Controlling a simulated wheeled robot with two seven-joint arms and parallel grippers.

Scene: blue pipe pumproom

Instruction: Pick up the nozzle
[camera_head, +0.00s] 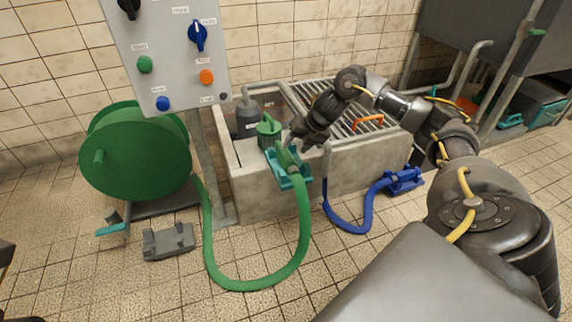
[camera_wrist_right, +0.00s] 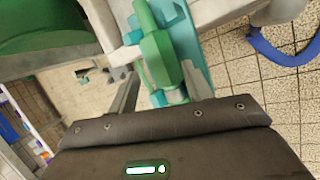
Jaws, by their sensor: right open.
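The green nozzle (camera_head: 287,158) sits in a teal holder (camera_head: 299,180) on the front edge of the concrete basin, with the green hose (camera_head: 303,230) hanging from it. My right gripper (camera_head: 308,150) is over the basin edge, right at the nozzle. In the right wrist view the nozzle (camera_wrist_right: 160,58) lies ahead, between the lines of the two fingers of my right gripper (camera_wrist_right: 158,88). The fingers are apart, and I see no grip on the nozzle. The arm hides part of the basin. My left gripper is out of view.
A green reel (camera_head: 135,155) stands left, beside a control panel (camera_head: 170,50). The front floor is mostly clear.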

